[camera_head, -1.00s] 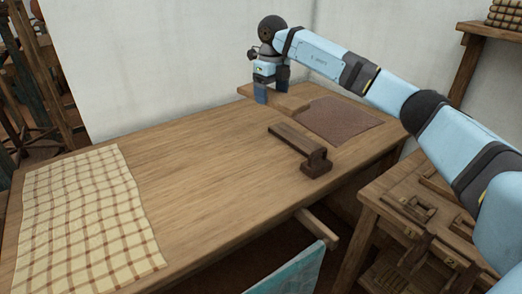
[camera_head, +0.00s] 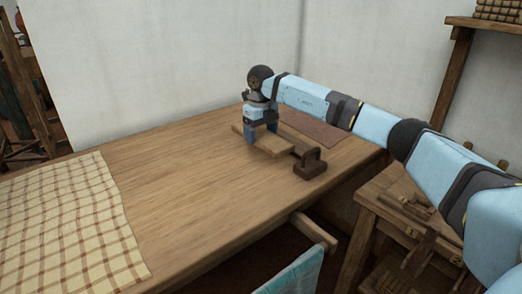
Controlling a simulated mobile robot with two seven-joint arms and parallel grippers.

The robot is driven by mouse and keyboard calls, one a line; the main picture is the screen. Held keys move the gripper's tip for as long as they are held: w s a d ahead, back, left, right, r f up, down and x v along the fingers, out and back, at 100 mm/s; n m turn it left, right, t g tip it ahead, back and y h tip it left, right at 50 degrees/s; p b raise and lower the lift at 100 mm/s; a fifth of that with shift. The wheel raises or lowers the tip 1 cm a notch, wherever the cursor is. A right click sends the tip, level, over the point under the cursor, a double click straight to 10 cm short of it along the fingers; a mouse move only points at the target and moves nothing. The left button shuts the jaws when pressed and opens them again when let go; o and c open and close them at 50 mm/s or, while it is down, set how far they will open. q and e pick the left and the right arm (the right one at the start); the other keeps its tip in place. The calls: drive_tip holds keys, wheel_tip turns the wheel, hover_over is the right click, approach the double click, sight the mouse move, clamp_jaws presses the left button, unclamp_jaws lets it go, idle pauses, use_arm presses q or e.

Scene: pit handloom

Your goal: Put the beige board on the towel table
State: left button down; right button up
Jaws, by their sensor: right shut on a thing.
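The beige board (camera_head: 270,146) is a flat, light wooden piece at the back right part of the table. My right gripper (camera_head: 262,134) comes down on it from above, and its blue fingers are shut on it. I cannot tell whether the board touches the tabletop or hangs just above it. The towel table (camera_head: 170,185) is a wide wooden table with a checked cream and brown towel (camera_head: 70,225) lying at its left end. My left gripper is not in view.
A dark wooden tool with a handle (camera_head: 311,165) lies just right of the board. A brown mat (camera_head: 318,130) lies behind it. A lower bench (camera_head: 372,205) with wooden parts stands at the right. The table's middle is clear.

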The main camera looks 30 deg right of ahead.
wheel_tip(320, 180, down, 6)
drive_tip(key=shift+r+b, duration=0.25)
drive_tip(key=shift+b, duration=0.5)
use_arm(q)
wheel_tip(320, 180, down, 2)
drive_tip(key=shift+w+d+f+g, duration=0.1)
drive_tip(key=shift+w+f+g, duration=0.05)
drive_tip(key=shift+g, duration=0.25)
use_arm(e)
drive_tip(key=shift+r, duration=0.1)
drive_tip(key=o, duration=0.9)
drive_tip(key=shift+o, duration=0.2)
wheel_tip(320, 180, up, 7)
drive_tip(key=p, duration=0.2)
drive_tip(key=shift+p, duration=0.3)
wheel_tip(320, 180, up, 4)
drive_tip(key=p, duration=0.1)
hover_over(261, 155)
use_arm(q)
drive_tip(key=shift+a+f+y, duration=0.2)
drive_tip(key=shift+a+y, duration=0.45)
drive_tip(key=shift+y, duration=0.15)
use_arm(e)
drive_tip(key=shift+r, duration=0.55)
